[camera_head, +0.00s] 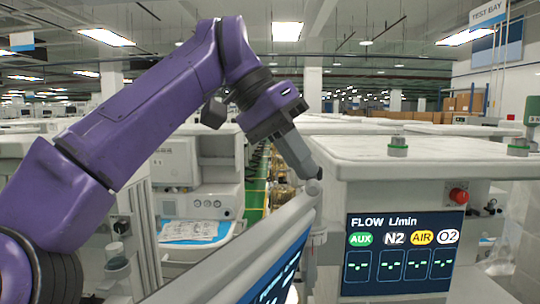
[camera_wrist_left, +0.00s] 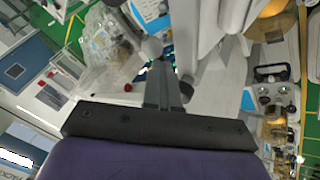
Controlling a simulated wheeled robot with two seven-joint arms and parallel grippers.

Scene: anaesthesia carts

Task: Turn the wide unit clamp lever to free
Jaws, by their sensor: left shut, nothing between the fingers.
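My left arm arches in from the left in the head view, and its gripper (camera_head: 312,172) points down and right with its fingers shut and empty. A small pale grey rounded knob (camera_head: 314,187) sits right at the fingertips, beside the white cart (camera_head: 430,160) with the flow display. It looks like the clamp lever's end, but I cannot tell its setting or whether the fingers touch it. In the left wrist view the shut fingers (camera_wrist_left: 166,72) reach up to a grey rounded end (camera_wrist_left: 152,47). My right gripper is not in view.
A tilted screen (camera_head: 278,275) stands below the gripper, close to the cart's left side. The cart has a flow display (camera_head: 403,252) and a red knob (camera_head: 459,196). Another white machine (camera_head: 200,190) stands behind my arm. Green floor shows between the machines.

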